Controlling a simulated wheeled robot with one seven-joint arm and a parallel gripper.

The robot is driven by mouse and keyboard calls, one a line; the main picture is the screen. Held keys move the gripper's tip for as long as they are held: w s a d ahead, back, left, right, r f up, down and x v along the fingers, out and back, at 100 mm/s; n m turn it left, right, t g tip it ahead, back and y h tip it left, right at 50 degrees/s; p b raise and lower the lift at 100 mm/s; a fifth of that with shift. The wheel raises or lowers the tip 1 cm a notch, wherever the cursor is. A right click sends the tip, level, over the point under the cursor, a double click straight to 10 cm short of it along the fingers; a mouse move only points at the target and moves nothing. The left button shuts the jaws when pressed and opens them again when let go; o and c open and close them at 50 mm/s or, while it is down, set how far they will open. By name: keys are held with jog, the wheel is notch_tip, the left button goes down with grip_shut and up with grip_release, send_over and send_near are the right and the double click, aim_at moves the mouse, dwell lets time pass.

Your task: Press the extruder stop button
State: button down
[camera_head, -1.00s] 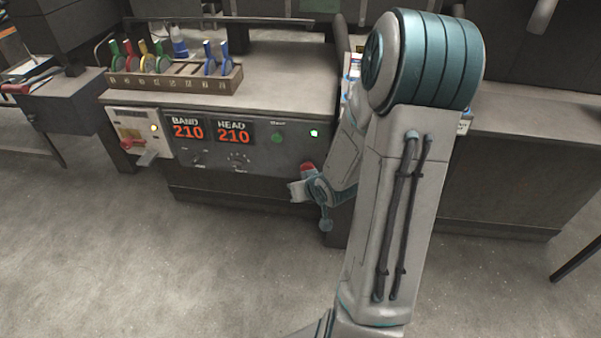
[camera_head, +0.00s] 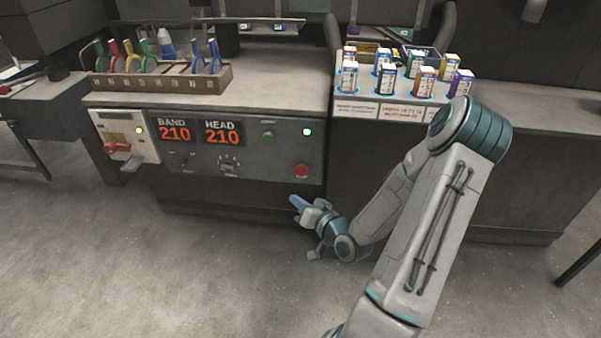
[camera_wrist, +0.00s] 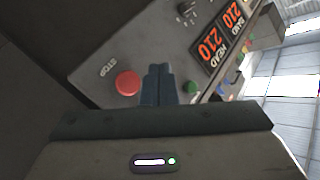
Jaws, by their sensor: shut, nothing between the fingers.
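The red stop button (camera_head: 302,170) sits at the lower right of the grey control panel (camera_head: 262,160). In the wrist view the red button (camera_wrist: 127,83) has the label STOP beside it. My gripper (camera_head: 296,202) is in front of the panel, a little below the red button in the head view. Its fingers (camera_wrist: 158,84) are shut and empty.
Displays (camera_head: 198,132) read BAND 210 and HEAD 210. A white switch box (camera_head: 124,136) with a red handle is at the left. A wooden rack (camera_head: 150,82) holds coloured tools on top. Several small boxes stand on a white stand (camera_head: 372,108) at right. Open floor lies in front.

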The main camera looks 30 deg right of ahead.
aim_at(298, 171)
jog(key=w+d, duration=0.5)
jog(key=w, duration=0.2)
jog(key=shift+w, duration=0.15)
dwell(2.1)
jog(key=shift+w+d+p, duration=0.2)
jog(key=shift+w+p, duration=0.1)
jog(key=shift+w, duration=0.05)
jog(key=shift+w+d, duration=0.45)
jog(key=shift+w, duration=0.2)
dwell(1.0)
jog(key=shift+s+a, duration=0.65)
jog(key=shift+s, duration=0.35)
jog(key=shift+s+a, duration=0.7)
jog(key=shift+s, duration=0.35)
jog(key=shift+s+a, duration=0.7)
jog(key=shift+s, duration=0.35)
